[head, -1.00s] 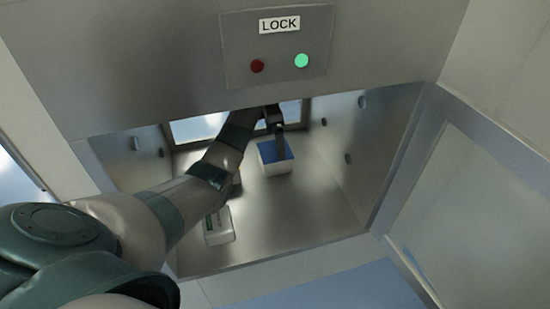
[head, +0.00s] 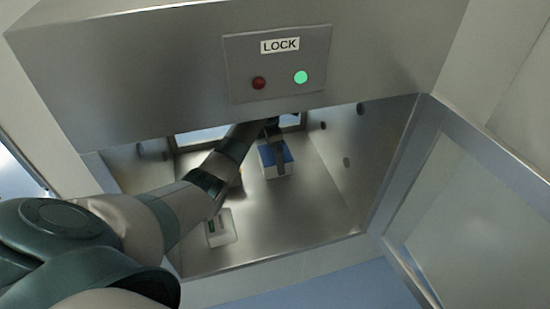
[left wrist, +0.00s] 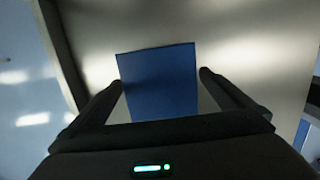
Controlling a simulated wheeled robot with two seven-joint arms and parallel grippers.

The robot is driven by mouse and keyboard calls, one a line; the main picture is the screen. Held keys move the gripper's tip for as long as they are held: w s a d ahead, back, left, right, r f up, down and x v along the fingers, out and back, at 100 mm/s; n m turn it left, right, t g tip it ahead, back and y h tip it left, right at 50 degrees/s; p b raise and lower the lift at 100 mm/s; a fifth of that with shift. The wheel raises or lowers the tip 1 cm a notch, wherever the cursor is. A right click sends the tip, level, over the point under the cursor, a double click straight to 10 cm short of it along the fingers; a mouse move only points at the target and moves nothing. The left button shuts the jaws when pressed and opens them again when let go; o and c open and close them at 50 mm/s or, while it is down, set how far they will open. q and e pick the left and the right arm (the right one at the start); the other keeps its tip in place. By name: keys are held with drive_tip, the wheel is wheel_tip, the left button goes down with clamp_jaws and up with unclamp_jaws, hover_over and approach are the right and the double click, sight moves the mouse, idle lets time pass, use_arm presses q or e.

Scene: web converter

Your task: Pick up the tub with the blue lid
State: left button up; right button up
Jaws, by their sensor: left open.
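The tub with the blue lid (head: 267,154) stands on the metal floor of the lock chamber, near its back. Its white side shows below the lid. My left gripper (head: 281,165) is open over the tub and hides part of the lid in the head view. In the left wrist view the blue lid (left wrist: 158,88) lies between the two open fingers (left wrist: 161,79), with a small gap visible on each side. I cannot tell how far the fingertips are above the lid. My right gripper is not in view.
A white pack with a green mark (head: 222,230) lies on the chamber floor nearer the front, partly behind my left arm. The lock panel (head: 278,65) with a red and a lit green button is above the opening. Chamber walls stand on both sides; the right floor is clear.

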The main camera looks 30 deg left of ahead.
use_arm(q)
drive_tip(key=shift+f, duration=0.1)
idle(0.3)
drive_tip(key=c, duration=1.1)
drive_tip(key=shift+w+r+b, duration=0.1)
drive_tip(key=shift+r+b, duration=0.3)
drive_tip(key=shift+r, duration=0.3)
wheel_tip(320, 180, up, 5)
drive_tip(key=shift+r+b, duration=0.15)
drive_tip(key=shift+b, duration=1)
wheel_tip(320, 180, up, 2)
drive_tip(key=shift+r, duration=0.25)
drive_tip(key=shift+r+p, duration=0.3)
drive_tip(key=shift+r, duration=0.15)
